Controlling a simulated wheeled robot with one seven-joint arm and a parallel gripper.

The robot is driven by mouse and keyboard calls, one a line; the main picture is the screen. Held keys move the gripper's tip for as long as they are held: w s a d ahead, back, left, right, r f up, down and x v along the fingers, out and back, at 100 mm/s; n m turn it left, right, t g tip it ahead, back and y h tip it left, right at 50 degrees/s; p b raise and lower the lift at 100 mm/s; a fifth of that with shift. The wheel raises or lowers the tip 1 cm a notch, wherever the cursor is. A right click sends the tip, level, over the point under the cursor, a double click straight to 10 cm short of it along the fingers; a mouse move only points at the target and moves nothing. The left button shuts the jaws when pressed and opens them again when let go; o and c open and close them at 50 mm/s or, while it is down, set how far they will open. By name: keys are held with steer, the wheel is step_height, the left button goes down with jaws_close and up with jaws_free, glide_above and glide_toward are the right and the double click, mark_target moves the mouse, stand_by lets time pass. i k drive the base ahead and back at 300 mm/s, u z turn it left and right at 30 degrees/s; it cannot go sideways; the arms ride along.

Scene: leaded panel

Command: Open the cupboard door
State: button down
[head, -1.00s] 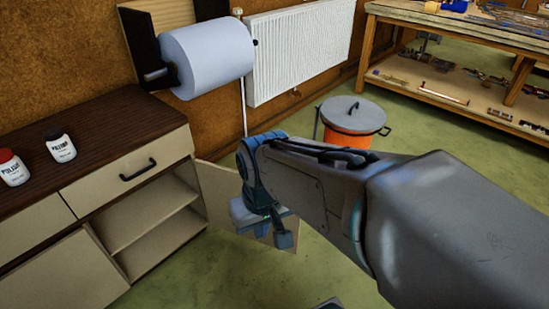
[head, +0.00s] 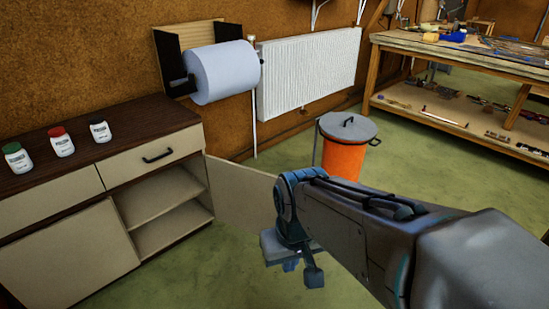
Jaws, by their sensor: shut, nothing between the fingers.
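The cupboard (head: 98,182) stands at the left with a dark wooden top and cream fronts. Its right-hand door (head: 240,188) stands wide open, swung out to the right from the cupboard's right edge. The compartment behind it shows a bare shelf (head: 170,228). The left-hand door (head: 65,262) is shut. My gripper (head: 300,270) hangs at the end of my arm, in front of and just right of the open door, overlapping its lower right part in the picture. It is shut and empty. Whether it touches the door cannot be told.
Three bottles with green, red and dark caps (head: 61,143) stand on the cupboard top. A drawer with a black handle (head: 157,156) is shut above the open compartment. An orange bin (head: 344,158) stands behind my arm. A workbench (head: 455,90) is at the back right. Green floor is clear between.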

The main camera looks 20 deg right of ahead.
mark_target(242, 197)
steer(key=z, duration=0.6)
steer(key=i, duration=0.6)
steer(key=z, duration=0.55)
steer(key=i, duration=0.6)
steer(key=u, duration=0.7)
steer(key=i, duration=0.55)
steer(key=u, duration=0.65)
